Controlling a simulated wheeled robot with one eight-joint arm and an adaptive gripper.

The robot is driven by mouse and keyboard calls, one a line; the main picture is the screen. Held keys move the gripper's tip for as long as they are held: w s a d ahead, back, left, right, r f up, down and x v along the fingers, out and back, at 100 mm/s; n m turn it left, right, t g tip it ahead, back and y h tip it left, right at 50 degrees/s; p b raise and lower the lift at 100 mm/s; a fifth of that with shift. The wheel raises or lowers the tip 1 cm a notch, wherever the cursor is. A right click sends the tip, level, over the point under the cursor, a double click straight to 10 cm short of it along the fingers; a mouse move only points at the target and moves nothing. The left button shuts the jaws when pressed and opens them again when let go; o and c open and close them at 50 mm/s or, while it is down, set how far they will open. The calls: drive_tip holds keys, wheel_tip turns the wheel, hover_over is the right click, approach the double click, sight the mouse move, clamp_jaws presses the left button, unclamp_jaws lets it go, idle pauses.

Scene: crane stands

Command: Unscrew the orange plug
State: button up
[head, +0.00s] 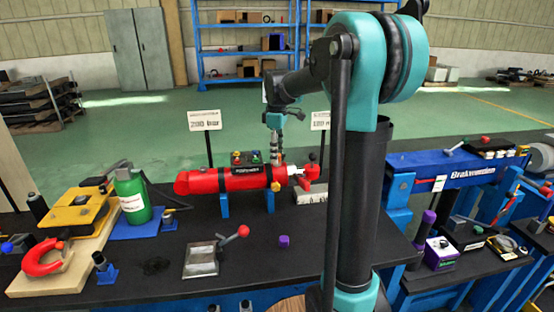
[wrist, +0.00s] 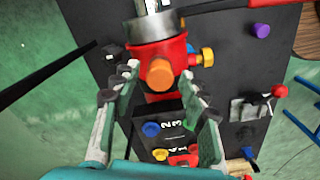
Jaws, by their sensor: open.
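An orange plug (wrist: 160,73) with a faceted head sticks out of the red cylinder body (wrist: 183,48) in the wrist view. My gripper (wrist: 160,80) has its two fingers apart, one to each side of the plug. I cannot tell if either finger touches it. A second, smaller orange-yellow knob (wrist: 207,56) sits to the right. In the head view the long red cylinder (head: 222,181) lies level on blue supports on the black bench. My gripper (head: 275,158) points down over its right part, and the plug is not distinguishable there.
A black block with coloured knobs (head: 247,158) sits on the cylinder. Sign posts (head: 205,119) stand behind it. A metal plate with a red-knobbed lever (head: 202,259) and a purple cap (head: 284,241) lie in front. A green bottle (head: 132,195) stands left.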

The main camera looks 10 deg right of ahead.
drive_tip(key=m, duration=0.6)
drive_tip(key=shift+m, duration=0.4)
drive_tip(key=m, duration=0.6)
drive_tip(key=shift+c, duration=0.2)
clamp_jaws()
drive_tip(key=shift+r, duration=0.1)
idle(0.4)
drive_tip(key=n, duration=0.4)
drive_tip(key=shift+n, duration=0.5)
